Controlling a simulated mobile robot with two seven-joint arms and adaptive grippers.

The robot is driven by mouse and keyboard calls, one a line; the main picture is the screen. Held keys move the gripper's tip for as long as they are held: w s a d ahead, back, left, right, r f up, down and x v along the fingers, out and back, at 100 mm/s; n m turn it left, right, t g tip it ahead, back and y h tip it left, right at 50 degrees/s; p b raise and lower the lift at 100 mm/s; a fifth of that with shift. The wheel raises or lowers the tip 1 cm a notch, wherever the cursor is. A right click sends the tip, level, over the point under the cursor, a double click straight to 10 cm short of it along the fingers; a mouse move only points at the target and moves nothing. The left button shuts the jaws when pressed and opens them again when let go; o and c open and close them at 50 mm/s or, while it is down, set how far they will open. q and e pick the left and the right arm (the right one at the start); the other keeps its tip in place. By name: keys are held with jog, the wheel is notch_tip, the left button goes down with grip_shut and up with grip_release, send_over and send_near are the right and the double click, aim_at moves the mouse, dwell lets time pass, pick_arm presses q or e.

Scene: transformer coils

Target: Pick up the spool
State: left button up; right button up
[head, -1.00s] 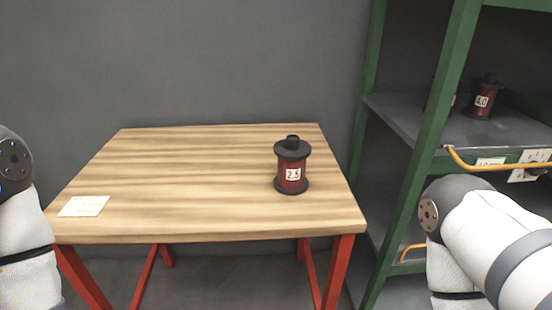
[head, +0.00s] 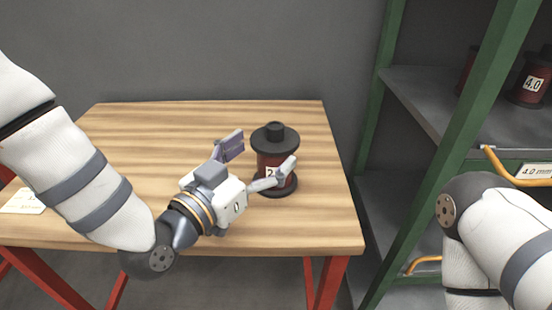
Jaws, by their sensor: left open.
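The spool (head: 273,142) is dark red with black flanges and a black knob on top. It stands upright on the right part of the wooden table (head: 150,130). Its white number label is partly covered by a finger of my left gripper (head: 262,160). My left gripper is open, with its fingers spread toward the spool from the left. One finger is in front of the spool and the other is at its left. I cannot tell whether either finger touches it. My right arm shows at the right edge, but its gripper is out of view.
A green-framed shelf (head: 425,105) stands right of the table. It holds another red spool (head: 529,88) labelled 4.0 and a further, partly hidden one. A paper card (head: 22,201) lies at the table's left front. The table's back left is clear.

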aim_at(275, 143)
pick_arm(q)
jog(key=x, duration=0.4)
jog(key=shift+w+d+f, duration=0.2)
jog(key=shift+w+d, duration=0.05)
jog(key=shift+w, duration=0.1)
jog(key=c, duration=1.2)
